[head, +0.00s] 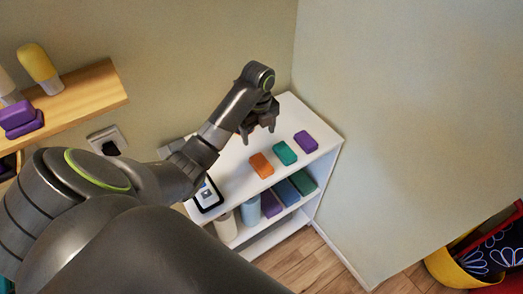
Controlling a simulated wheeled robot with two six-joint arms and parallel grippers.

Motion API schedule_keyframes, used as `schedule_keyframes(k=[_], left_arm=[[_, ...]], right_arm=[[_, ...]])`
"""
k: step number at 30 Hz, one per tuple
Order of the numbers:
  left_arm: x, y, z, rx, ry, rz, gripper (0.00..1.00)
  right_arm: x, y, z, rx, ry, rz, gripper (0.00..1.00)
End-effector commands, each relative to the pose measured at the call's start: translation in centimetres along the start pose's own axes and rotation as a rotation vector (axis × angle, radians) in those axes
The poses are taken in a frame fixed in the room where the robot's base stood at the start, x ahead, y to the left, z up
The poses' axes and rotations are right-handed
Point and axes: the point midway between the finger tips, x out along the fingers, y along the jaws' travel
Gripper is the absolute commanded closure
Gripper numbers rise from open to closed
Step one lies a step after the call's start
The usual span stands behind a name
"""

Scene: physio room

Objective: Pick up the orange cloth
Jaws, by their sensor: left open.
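The orange cloth (262,165) is a small folded block lying on the white shelf top, near its front edge. A teal cloth (285,153) and a purple cloth (306,142) lie in a row to its right. My left gripper (259,133) is open and empty above the shelf top, behind the orange cloth and apart from it. My right gripper is out of view.
The white shelf unit (238,172) stands in the corner against the walls. A tablet-like device (207,195) lies at its left end. Lower shelves hold bottles and folded cloths. A wooden wall shelf (85,97) is at left. A yellow basket (448,270) stands at lower right.

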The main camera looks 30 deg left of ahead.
Motion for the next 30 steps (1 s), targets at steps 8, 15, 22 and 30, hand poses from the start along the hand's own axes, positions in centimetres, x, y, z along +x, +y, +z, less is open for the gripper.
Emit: schedule_keyframes(k=[8,15,22,30], left_arm=[[3.9,0.0,0.0,-0.001,0.0,-0.001,0.27],[6.6,0.0,0.0,-0.002,0.0,-0.001,0.27],[8.9,-0.1,-0.1,-0.002,-0.001,-0.001,0.27],[10.9,-0.3,-0.3,-0.002,0.0,-0.001,0.27]], right_arm=[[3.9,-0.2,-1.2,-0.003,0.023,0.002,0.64],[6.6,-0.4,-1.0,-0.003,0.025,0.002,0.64],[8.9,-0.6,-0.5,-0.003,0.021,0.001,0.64],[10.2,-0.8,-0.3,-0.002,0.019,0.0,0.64]])
